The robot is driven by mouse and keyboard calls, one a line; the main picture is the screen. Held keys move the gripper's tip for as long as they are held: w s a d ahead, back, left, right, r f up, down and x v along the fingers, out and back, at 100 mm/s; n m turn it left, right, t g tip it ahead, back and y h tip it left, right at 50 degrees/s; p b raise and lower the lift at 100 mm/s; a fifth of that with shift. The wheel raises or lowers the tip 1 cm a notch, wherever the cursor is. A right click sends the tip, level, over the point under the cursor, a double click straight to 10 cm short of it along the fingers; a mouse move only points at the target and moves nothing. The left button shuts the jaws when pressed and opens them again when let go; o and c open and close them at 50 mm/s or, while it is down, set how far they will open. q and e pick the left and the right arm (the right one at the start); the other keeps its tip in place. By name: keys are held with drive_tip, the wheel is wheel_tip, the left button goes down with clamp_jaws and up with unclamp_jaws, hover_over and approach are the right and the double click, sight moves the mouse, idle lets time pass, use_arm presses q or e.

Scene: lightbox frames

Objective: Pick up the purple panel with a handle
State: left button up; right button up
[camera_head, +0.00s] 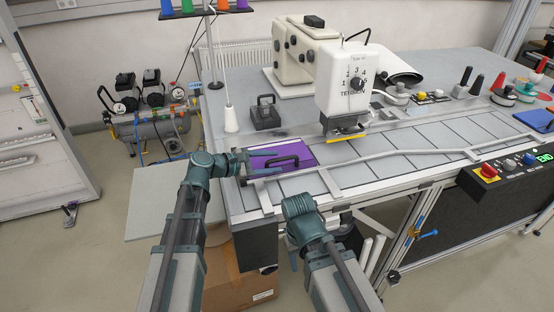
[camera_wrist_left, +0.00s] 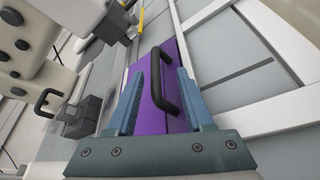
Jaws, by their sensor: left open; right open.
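The purple panel (camera_head: 297,150) lies flat on the near left part of the grey table, with a black handle (camera_head: 283,162) on top. My left gripper (camera_head: 262,163) is at the panel's left side, its fingers reaching over it toward the handle. In the left wrist view the purple panel (camera_wrist_left: 152,122) lies beyond and between the two open fingers (camera_wrist_left: 160,95), and the black handle (camera_wrist_left: 165,82) stands between them. I cannot tell whether a finger touches the handle. My right gripper (camera_head: 290,255) is low in front of the table edge, mostly hidden behind its own wrist, away from the panel.
A white sewing machine head (camera_head: 345,80) stands behind the panel, to the right. A dark block with a handle (camera_head: 265,113) and a white thread cone (camera_head: 230,120) stand behind it. A metal rail (camera_head: 380,158) runs along the table's front. A cardboard box (camera_head: 235,275) is below.

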sight(277, 159)
use_arm(q)
drive_tip(key=x, duration=0.2)
drive_tip(key=b+x, duration=0.1)
drive_tip(key=x, duration=0.1)
drive_tip(key=shift+w+d, duration=0.15)
drive_tip(key=shift+w, duration=0.25)
drive_tip(key=shift+r, duration=0.1)
clamp_jaws()
idle(0.9)
